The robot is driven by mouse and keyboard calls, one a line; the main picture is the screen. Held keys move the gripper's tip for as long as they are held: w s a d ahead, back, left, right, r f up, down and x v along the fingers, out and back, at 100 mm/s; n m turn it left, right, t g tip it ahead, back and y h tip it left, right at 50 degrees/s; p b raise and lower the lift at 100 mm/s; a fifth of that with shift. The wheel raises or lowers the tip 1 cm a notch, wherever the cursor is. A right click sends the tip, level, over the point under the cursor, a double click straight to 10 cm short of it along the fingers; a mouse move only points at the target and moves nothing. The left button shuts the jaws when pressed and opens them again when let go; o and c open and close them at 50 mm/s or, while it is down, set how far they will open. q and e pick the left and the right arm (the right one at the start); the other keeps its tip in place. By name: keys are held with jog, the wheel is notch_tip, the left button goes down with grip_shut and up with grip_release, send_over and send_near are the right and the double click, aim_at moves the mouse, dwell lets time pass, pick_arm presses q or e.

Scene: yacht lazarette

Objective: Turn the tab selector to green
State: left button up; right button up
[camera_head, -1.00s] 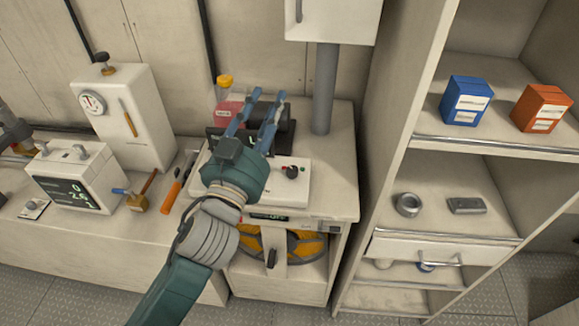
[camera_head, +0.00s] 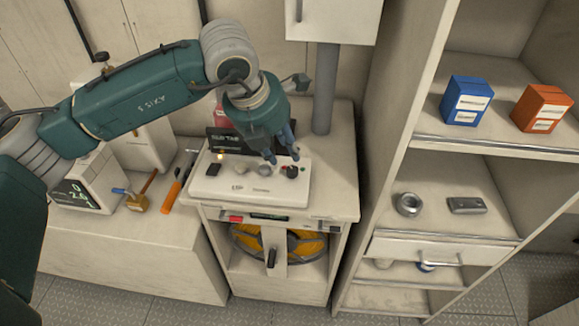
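A white control panel (camera_head: 232,185) stands on the counter, with a dark display (camera_head: 232,142) behind it whose lettering is too small to read surely. On it are a dark knob with a red part (camera_head: 290,171), a grey round knob (camera_head: 265,170) and a black switch (camera_head: 213,169). I cannot tell for sure which is the tab selector, or its setting. My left gripper (camera_head: 283,157) points down just above the dark and grey knobs. Its fingers look apart with nothing between them; contact with a knob cannot be made out. My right gripper is out of view.
A grey post (camera_head: 325,90) rises close right of my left gripper, under a white cabinet (camera_head: 333,18). Shelves at right hold a blue box (camera_head: 465,101) and an orange box (camera_head: 541,108).

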aim_at(291, 170)
pick_arm(q)
jog(key=p+x, duration=0.1)
jog(key=x, duration=0.2)
jog(key=p+x, duration=0.1)
jog(key=x, duration=0.2)
jog(key=p+x, duration=0.2)
jog(key=x, duration=0.1)
jog(key=shift+w+a+f, duration=0.15)
jog(key=shift+w+a, duration=0.1)
jog(key=shift+a, duration=0.15)
jog(key=shift+w+d+f, duration=0.15)
jog(key=shift+w+f, duration=0.1)
jog(key=shift+f, duration=0.4)
